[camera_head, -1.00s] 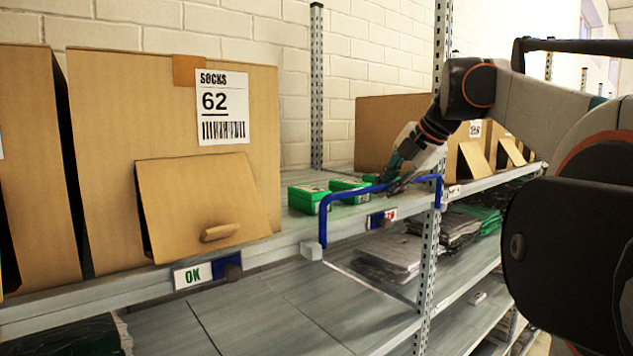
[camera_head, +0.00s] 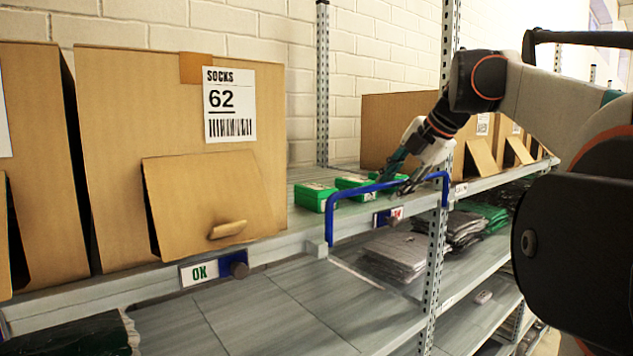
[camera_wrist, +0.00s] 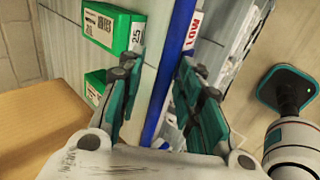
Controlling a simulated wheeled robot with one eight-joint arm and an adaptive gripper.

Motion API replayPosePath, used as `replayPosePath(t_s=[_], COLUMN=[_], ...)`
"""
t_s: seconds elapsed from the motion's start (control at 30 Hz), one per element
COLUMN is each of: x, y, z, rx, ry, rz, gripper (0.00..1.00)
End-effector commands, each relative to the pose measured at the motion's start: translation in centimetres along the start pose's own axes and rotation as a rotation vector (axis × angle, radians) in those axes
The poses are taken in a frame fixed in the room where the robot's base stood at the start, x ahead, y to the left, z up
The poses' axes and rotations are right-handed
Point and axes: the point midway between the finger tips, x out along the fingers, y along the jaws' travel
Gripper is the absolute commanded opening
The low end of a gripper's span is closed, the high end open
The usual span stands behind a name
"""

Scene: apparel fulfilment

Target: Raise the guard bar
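The blue guard bar (camera_head: 385,190) stands up along the front edge of the upper shelf, a U shape between two posts in the head view. In the wrist view the bar (camera_wrist: 168,75) runs lengthwise between my fingers, closer to the right finger. My gripper (camera_head: 402,182) is at the right half of the bar, with its fingers pointing down at it. In the wrist view my gripper (camera_wrist: 160,75) is open, with a clear gap beside the left finger. I cannot tell whether the right finger touches the bar.
Green boxes (camera_head: 314,196) sit on the shelf behind the bar. A large socks carton (camera_head: 120,150) stands left, and another carton (camera_head: 385,125) behind the gripper. A metal upright (camera_head: 436,250) stands close to the bar's right end. Folded grey garments (camera_head: 395,257) lie below.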

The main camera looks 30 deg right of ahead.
Motion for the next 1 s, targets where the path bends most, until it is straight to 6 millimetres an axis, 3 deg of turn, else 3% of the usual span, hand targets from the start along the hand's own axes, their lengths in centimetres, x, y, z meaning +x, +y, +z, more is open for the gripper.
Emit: replayPosePath(t_s=[0.53,0.7,1.0], x=[-9.7,-11.2,-11.5], y=[0.1,0.1,0.1], z=[0.1,0.1,0.0], rx=[0.002,0.001,0.001], ry=[-0.002,-0.001,0.0], rz=[0.001,0.001,0.001], gripper=[0.33,0.33,0.33])
